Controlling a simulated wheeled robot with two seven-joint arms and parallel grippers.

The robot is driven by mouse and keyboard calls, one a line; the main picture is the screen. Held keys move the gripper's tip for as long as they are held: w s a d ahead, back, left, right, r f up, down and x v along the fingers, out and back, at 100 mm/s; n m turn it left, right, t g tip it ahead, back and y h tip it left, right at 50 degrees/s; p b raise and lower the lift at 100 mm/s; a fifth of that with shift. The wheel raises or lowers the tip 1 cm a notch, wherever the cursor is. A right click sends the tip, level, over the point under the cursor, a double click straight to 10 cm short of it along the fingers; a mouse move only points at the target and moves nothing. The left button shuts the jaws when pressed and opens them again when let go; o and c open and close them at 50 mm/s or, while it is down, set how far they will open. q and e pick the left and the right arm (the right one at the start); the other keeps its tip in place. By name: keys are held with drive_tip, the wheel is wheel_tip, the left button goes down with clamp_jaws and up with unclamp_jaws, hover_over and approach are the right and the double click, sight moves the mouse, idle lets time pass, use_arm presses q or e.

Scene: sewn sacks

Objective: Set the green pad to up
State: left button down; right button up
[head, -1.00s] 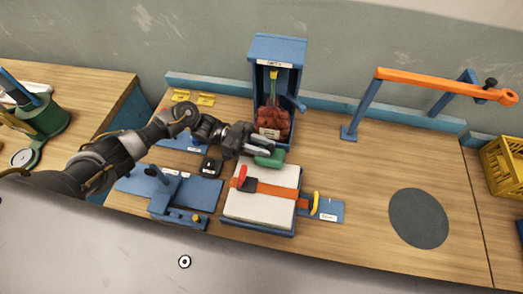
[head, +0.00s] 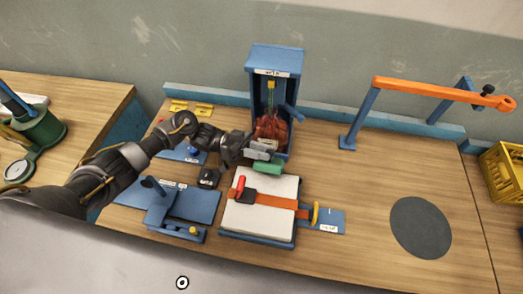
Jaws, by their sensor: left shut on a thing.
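The green pad (head: 268,167) sits low at the front of the blue upright housing (head: 278,57), just behind the white sack (head: 268,218). My left gripper (head: 262,152) comes in from the left and is at the pad's back upper edge. Its jaws are shut on the green pad, though the exact grip is small and partly hidden. A red sack (head: 272,127) stands inside the housing behind the fingers, with its lower part covered by them. My right gripper is not in view.
An orange strap (head: 275,200) crosses the white sack. A blue fixture (head: 200,205) stands to its left. An orange-topped frame (head: 430,90) stands at the right, near a dark round mat (head: 420,227). The wood between is clear.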

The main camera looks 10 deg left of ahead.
use_arm(q)
drive_tip(key=c, duration=1.2)
unclamp_jaws()
drive_tip(key=shift+o, duration=0.2)
drive_tip(key=shift+r, duration=0.6)
drive_tip(key=s+d+r+b, duration=0.2)
drive_tip(key=s+r, duration=0.9)
drive_tip(key=s, duration=0.2)
drive_tip(key=shift+s+d+r, duration=0.2)
drive_tip(key=shift+s+r, duration=0.15)
drive_tip(key=shift+r, duration=0.05)
drive_tip(key=shift+c, duration=0.5)
